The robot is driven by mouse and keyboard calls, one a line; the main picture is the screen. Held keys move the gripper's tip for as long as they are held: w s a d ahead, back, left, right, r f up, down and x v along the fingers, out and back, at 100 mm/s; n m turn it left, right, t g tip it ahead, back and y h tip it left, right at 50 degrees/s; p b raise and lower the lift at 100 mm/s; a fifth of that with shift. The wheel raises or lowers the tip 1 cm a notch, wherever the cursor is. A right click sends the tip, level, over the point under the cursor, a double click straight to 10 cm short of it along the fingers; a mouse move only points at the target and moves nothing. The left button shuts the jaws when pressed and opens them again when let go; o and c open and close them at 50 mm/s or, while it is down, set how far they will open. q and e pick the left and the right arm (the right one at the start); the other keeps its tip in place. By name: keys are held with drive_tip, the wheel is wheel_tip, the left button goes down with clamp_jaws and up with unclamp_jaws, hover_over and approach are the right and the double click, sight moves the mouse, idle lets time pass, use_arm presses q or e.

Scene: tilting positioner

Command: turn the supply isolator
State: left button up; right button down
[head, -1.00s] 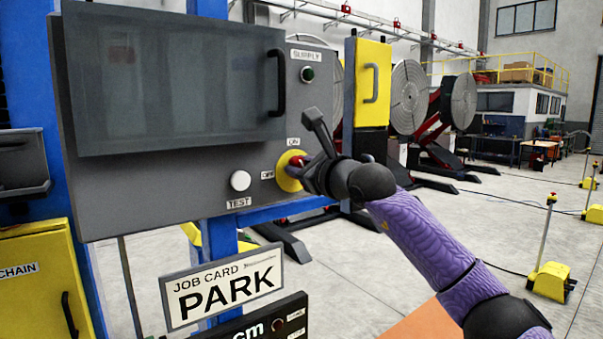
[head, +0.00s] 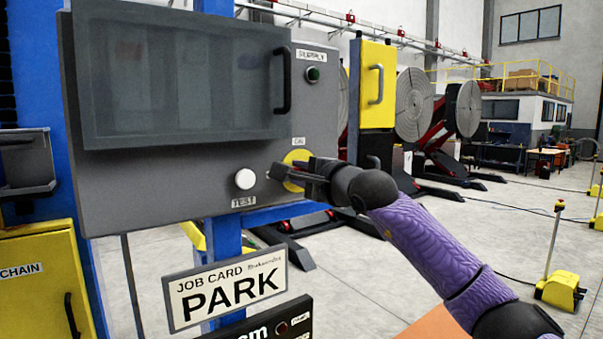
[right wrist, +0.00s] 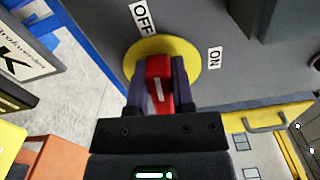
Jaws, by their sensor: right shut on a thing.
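The supply isolator is a red handle (right wrist: 158,82) with a white line, on a round yellow plate (head: 297,158). The plate also shows in the right wrist view (right wrist: 133,58). It sits low on the right part of the grey panel (head: 150,182). My right gripper (right wrist: 160,92) is shut on the red handle, one dark finger on each side. In the wrist view the handle points nearer to the OFF label (right wrist: 141,16) than to the ON label (right wrist: 214,58). In the head view my right gripper (head: 290,176) hides the handle and the OFF label. My left gripper is out of view.
A white TEST button (head: 245,179) is left of the isolator. A yellow box with a handle (head: 373,85) stands to the right. A PARK job card (head: 226,288) hangs below.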

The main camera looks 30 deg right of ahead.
drive_tip(key=shift+f+n, duration=0.25)
drive_tip(key=shift+n, duration=0.55)
drive_tip(key=shift+c, duration=2.4)
unclamp_jaws()
drive_tip(key=s+b, duration=0.5)
drive_tip(key=s, duration=0.5)
drive_tip(key=shift+d+b, duration=0.3)
drive_tip(key=shift+d, duration=0.1)
